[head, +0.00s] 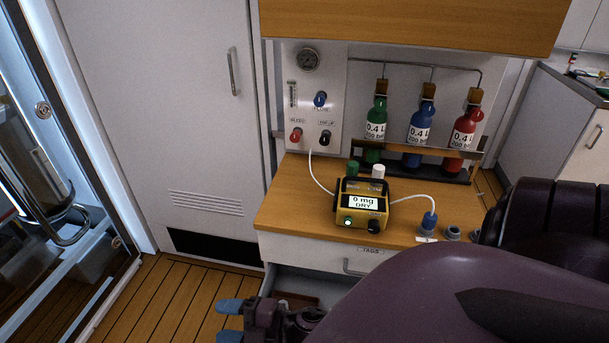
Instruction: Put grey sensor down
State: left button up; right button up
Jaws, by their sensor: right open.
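My right gripper (229,321) is at the bottom of the head view, low in front of the cabinet. Its two blue fingertips are apart with nothing visible between them. Two small grey round pieces, one (452,234) beside the other (475,235), stand at the right front of the wooden counter (288,205); I cannot tell whether either is the grey sensor. A yellow meter (361,205) reading "0 mg DRY" stands on the counter. A white lead runs from it to a blue-topped piece (429,224). My left gripper is not in view.
Green (375,125), blue (420,132) and red (464,138) bottles stand in a rack behind the meter. A gauge panel (312,95) is at the left. A drawer marked "TAGS" (320,250) is under the counter. My purple arm covers the lower right.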

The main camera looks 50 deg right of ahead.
jog(key=s+d+f+m+g+h, duration=0.2)
jog(key=s+d+f+m+h, duration=0.2)
jog(key=m, duration=0.4)
jog(key=s+d+f+m+g+h+p, duration=0.1)
jog(key=s+d+f+m+g+h, duration=0.1)
jog(key=s+d+f+m+h, duration=0.2)
jog(key=s+d+m+h, duration=0.1)
jog(key=s+m, duration=0.2)
jog(key=m, duration=0.1)
jog(key=shift+s+d+m+h, duration=0.2)
jog(key=shift+s+m+h, duration=0.1)
jog(key=shift+m, duration=0.1)
jog(key=shift+c, duration=1.2)
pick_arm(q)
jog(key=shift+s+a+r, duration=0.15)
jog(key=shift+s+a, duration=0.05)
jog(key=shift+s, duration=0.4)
pick_arm(e)
jog(key=shift+a, duration=0.1)
jog(key=shift+c, duration=0.3)
